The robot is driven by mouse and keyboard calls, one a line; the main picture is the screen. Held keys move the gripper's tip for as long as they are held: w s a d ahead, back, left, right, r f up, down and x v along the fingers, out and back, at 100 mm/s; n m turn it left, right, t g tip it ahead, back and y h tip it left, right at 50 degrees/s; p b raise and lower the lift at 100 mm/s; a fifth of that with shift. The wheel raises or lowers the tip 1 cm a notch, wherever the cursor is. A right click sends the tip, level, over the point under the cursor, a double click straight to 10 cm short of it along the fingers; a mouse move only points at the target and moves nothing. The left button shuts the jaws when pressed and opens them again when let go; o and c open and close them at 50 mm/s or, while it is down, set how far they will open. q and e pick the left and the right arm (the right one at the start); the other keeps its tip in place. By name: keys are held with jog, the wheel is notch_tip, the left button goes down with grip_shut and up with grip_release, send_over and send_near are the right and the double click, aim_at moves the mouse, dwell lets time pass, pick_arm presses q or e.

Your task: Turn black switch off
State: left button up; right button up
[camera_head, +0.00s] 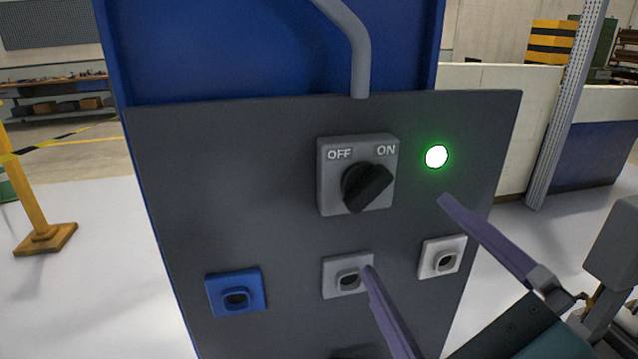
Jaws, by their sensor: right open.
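The black switch (366,187) is a rotary knob on a grey square plate (329,189) marked OFF at left and ON at right. The knob's upper end points up and right, toward ON. A round green light (437,157) glows to its right. My right gripper (404,234) is open, with two purple fingers spread in front of the panel. One fingertip is below the knob, near the middle grey socket. The other is to the right of the knob, below the green light. Nothing is between the fingers. My left gripper is not in view.
The dark grey panel (230,190) holds a blue socket (236,294), a grey socket (341,276) and a white socket (442,259). Another black part (357,352) is cut off below. A grey conduit (360,60) enters above the switch. A yellow post (28,190) stands left.

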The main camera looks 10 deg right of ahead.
aim_at(376, 199)
jog(key=w, duration=0.4)
jog(key=w+p, duration=0.1)
jog(key=w, duration=0.3)
jog(key=shift+w+a+r, duration=0.1)
jog(key=shift+w+a, duration=0.1)
jog(key=shift+w, duration=0.05)
jog(key=shift+c, duration=0.2)
jog(key=c, duration=1.3)
